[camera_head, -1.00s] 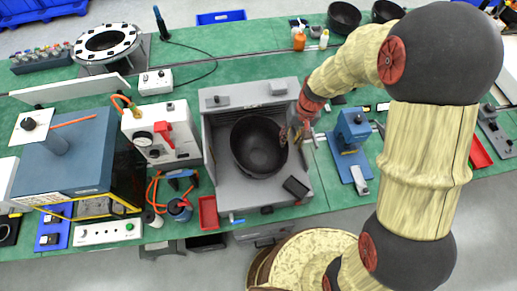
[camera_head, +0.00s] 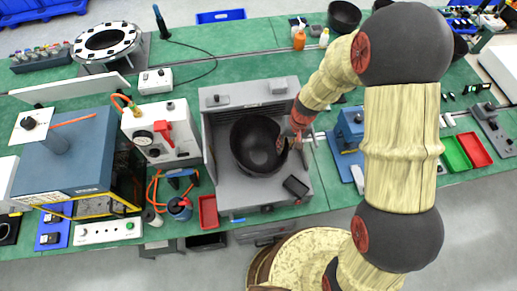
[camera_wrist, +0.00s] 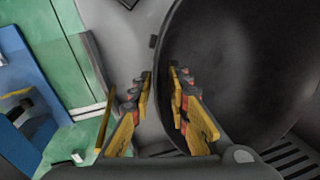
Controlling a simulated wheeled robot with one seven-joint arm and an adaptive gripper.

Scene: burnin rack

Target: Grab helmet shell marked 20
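A dark, round helmet shell (camera_head: 258,146) sits hollow side up in the grey open-topped fixture (camera_head: 222,181). In the wrist view the shell (camera_wrist: 235,70) fills the right side, its rim running down near the middle. No number 20 is readable on it. My gripper (camera_head: 287,142) is at the shell's right rim in the head view. In the wrist view my gripper (camera_wrist: 162,85) is open, with the rim between its two yellow-and-black fingers. One finger is over the grey fixture side, the other over the shell's dark inside. A gap shows between the fingers; contact cannot be told.
More dark shells (camera_head: 344,15) stand at the back of the green bench. A red tray (camera_head: 208,212) lies at the front left.

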